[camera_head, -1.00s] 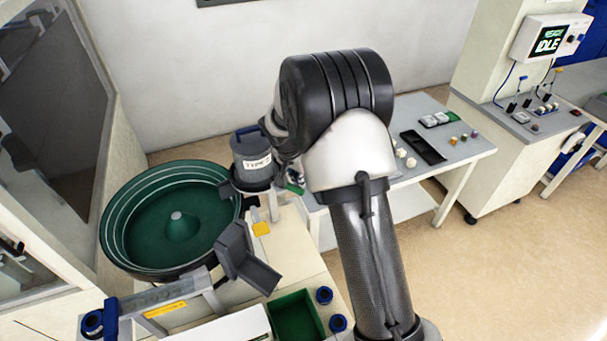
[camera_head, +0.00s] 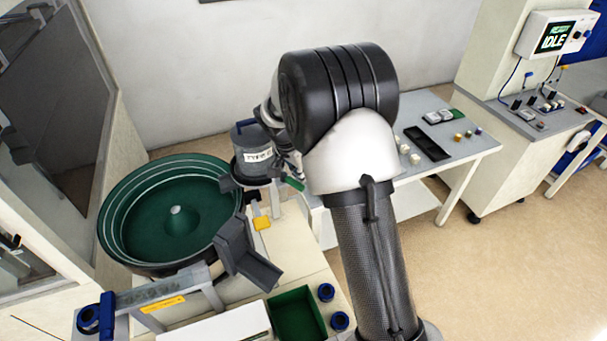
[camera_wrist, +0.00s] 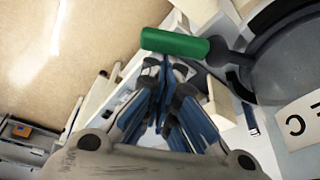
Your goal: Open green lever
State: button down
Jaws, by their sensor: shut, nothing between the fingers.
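The green lever (camera_wrist: 175,44) shows in the wrist view as a green handle on a dark stem, joined to the grey hopper (camera_wrist: 290,65) on the right. In the head view, part of the green handle (camera_head: 294,184) shows at the lower right of the hopper (camera_head: 250,138), which carries a "TYPE" label. My gripper (camera_wrist: 163,66) is shut and empty. In the wrist view its fingertips lie just below the green handle; whether they touch it I cannot tell. In the head view my arm hides most of the gripper, beside the hopper's right side.
A large green bowl feeder (camera_head: 125,215) stands left of the hopper, with a dark chute (camera_head: 245,260) in front. A green tray (camera_head: 297,318) lies at the bottom. A table (camera_head: 470,150) with small parts is at right. Open floor (camera_head: 480,270) lies at lower right.

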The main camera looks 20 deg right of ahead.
aim_at(300, 184)
jog(key=m+b, duration=0.1)
jog(key=m, duration=0.1)
jog(key=s+a+m+g+b, duration=0.1)
jog(key=m, duration=0.1)
jog(key=s+a+m+g+b, duration=0.1)
jog(key=m, duration=0.1)
jog(key=shift+a, duration=0.2)
jog(key=a+m, duration=0.1)
jog(key=m+g, duration=0.1)
jog(key=m, duration=0.1)
jog(key=a+m+p, duration=0.1)
jog(key=m, duration=0.1)
jog(key=shift+s+a+g, duration=0.3)
jog(key=shift+a, duration=0.15)
dwell(0.3)
